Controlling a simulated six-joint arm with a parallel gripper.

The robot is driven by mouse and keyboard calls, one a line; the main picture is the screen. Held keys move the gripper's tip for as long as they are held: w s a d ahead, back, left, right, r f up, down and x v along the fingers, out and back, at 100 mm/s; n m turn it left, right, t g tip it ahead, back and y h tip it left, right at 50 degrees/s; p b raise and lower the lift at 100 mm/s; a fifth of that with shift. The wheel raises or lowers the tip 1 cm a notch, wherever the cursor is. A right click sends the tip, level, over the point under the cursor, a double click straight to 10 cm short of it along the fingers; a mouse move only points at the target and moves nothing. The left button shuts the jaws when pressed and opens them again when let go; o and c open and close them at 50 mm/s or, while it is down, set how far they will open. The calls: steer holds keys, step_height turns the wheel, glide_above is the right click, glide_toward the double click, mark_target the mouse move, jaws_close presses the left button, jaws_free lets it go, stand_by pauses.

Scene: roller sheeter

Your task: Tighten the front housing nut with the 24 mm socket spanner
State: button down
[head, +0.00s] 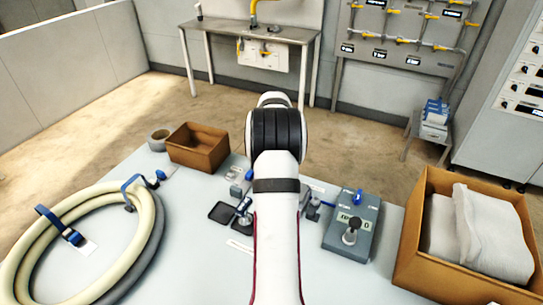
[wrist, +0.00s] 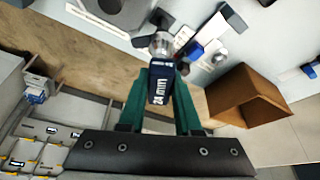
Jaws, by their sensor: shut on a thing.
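My gripper (wrist: 161,82) shows in the wrist view, its two green fingers shut on the dark blue handle of the 24 mm socket spanner (wrist: 158,92). The label "24 mm" is readable on the handle. The spanner's metal end (wrist: 160,43) points away from the gripper, over the pale bench top among small parts. I cannot make out the front housing nut, nor whether the socket touches it. In the head view my arm hides the gripper and most of the work area; small grey and blue parts (head: 243,207) show just left of the arm.
The bench (head: 195,265) carries a coiled hose (head: 158,215) at left, a tape roll (head: 158,140), an empty brown box (head: 198,148), a grey "rev 0" unit (head: 352,225) and a carton (head: 420,235) with white bags at right.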

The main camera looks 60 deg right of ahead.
steer(key=shift+m+g, duration=0.3)
steer(key=shift+m, duration=0.7)
steer(key=shift+m+g, duration=0.4)
steer(key=shift+m, duration=0.5)
steer(key=m, duration=0.2)
steer(key=m+g, duration=0.1)
steer(key=m, duration=0.1)
steer(key=shift+m+g, duration=0.3)
steer(key=shift+n, duration=0.5)
steer(key=shift+r, duration=1.45)
